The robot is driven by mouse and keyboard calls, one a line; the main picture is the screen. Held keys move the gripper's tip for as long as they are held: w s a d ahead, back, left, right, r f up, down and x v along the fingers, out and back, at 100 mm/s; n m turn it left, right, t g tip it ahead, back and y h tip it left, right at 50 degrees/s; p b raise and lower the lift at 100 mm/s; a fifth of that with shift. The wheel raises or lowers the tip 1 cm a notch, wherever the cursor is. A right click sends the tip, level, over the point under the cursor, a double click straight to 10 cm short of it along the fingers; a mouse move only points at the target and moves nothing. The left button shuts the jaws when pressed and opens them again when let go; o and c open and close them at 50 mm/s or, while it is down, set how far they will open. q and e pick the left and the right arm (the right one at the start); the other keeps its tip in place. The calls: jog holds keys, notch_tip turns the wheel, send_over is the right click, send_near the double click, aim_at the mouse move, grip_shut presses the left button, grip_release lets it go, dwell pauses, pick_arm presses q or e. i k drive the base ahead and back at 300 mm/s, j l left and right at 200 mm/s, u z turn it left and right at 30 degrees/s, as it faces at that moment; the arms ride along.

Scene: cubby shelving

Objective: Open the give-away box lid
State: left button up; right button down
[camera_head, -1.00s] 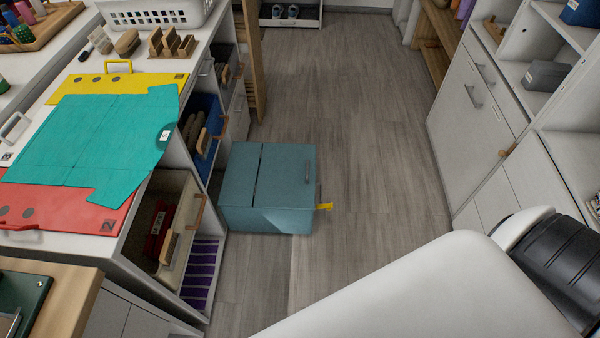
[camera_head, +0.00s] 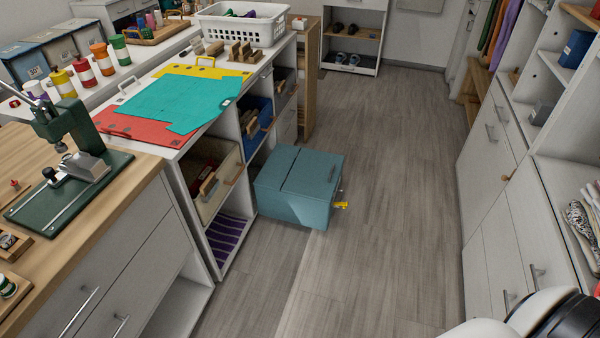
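A teal box (camera_head: 296,207) stands on the floor beside the cubby shelving, in the middle of the head view. Its lid (camera_head: 314,171) is shut, with a seam across the top and a small handle near the right side. A yellow tag (camera_head: 341,205) sticks out at its right side. I cannot read any label that names it the give-away box. Neither of my grippers is in view. Only a white and black part of my own body shows at the bottom right, well apart from the box.
Cubby shelving (camera_head: 202,240) stands directly left of the box. A wooden workbench (camera_head: 120,205) with a green press (camera_head: 72,140) is at the near left. White cabinets (camera_head: 490,230) line the right. The grey floor (camera_head: 390,160) between is clear.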

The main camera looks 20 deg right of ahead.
aim_at(314, 174)
jog(key=i+l+u, duration=0.1)
jog(key=u, duration=0.3)
jog(key=l+u, duration=0.25)
jog(key=u, duration=0.15)
jog(key=l+u, duration=0.2)
jog(key=u, duration=0.2)
jog(key=l+u, duration=0.25)
jog(key=u, duration=0.15)
jog(key=l, duration=0.85)
jog(key=k+l, duration=0.15)
jog(key=l, duration=1.6)
jog(key=k+l, duration=0.15)
jog(key=l, duration=0.75)
